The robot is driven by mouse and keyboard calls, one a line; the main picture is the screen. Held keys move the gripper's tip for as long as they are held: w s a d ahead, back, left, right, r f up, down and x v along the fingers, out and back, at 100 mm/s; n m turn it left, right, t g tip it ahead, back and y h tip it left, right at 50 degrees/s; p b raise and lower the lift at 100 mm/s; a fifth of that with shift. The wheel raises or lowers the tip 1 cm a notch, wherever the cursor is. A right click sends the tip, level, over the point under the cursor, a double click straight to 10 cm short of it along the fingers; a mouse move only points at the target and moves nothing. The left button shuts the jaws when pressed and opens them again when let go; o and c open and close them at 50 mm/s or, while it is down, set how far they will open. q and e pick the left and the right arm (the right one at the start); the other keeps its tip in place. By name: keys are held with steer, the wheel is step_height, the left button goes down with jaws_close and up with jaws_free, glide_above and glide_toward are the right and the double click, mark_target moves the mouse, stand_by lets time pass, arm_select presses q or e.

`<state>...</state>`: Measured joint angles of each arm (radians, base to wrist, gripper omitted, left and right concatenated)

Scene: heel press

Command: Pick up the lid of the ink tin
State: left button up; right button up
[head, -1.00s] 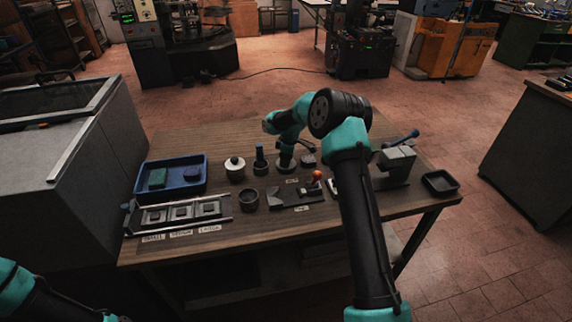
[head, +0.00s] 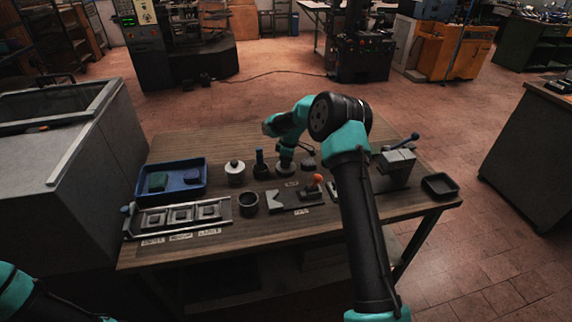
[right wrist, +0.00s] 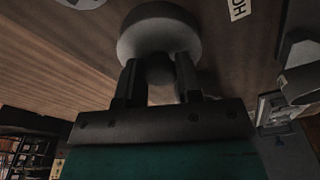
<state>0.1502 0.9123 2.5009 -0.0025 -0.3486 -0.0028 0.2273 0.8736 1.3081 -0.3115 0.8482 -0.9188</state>
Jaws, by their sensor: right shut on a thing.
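The lid of the ink tin shows in the right wrist view as a round grey disc (right wrist: 160,30) with a small knob. My right gripper (right wrist: 158,72) has one finger on each side of the knob and is shut on it. In the head view my right gripper (head: 285,152) points down over the round grey tin (head: 285,167) on the bench. I cannot tell whether the lid is touching the tin or raised off it. My left gripper is outside the views; only part of my left arm shows at the lower left.
A white knobbed pot (head: 235,174), a dark-handled tool (head: 260,165) and a dark cup (head: 248,204) stand close to the left. A blue tray (head: 150,195) lies farther left. The back of the bench is clear.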

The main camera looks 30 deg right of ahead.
step_height(320, 180, up, 10)
stand_by(0.5)
steer(key=shift+a, duration=0.1)
stand_by(0.4)
